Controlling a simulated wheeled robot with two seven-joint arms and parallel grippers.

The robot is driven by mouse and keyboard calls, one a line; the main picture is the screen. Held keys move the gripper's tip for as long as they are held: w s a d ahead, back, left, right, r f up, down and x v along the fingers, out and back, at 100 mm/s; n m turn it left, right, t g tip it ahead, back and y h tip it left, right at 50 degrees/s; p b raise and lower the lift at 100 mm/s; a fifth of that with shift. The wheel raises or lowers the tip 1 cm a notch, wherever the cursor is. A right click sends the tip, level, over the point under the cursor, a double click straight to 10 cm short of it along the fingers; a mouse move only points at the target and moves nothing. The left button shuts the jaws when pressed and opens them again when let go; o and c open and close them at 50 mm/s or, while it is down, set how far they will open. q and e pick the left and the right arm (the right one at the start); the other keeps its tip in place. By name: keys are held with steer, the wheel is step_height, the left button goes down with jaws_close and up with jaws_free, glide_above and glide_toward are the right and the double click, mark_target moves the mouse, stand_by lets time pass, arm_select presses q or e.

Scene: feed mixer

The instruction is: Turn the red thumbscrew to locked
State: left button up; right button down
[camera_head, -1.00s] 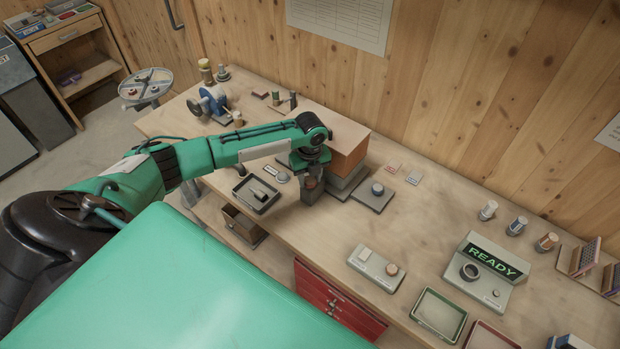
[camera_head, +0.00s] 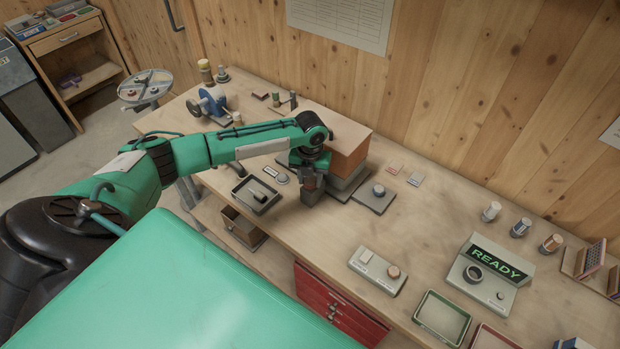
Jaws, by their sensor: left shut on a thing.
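My left gripper (camera_head: 310,179) points down at the front of a wooden box (camera_head: 347,152) with a grey base. It is shut on a small reddish-brown part, which I take to be the red thumbscrew (camera_head: 309,183), on top of a dark grey block (camera_head: 312,197). The fingers and wrist cover most of this part, so its turn position and any locked mark cannot be read. My right gripper is not in view.
A dark tray (camera_head: 255,195) with a small item lies left of the gripper. A grey plate with a round knob (camera_head: 378,190) lies to its right. A READY console (camera_head: 490,268) and a two-button box (camera_head: 378,270) stand further right. Bare bench lies between.

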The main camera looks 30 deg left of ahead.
mark_target(310, 180)
arm_select(q)
steer(key=shift+r, duration=0.1)
stand_by(0.3)
steer(key=o, duration=1)
steer(key=shift+c, duration=0.2)
step_height(310, 180, up, 14)
steer(key=b, duration=0.4)
steer(key=shift+b, duration=0.35)
steer(key=shift+w, duration=0.1)
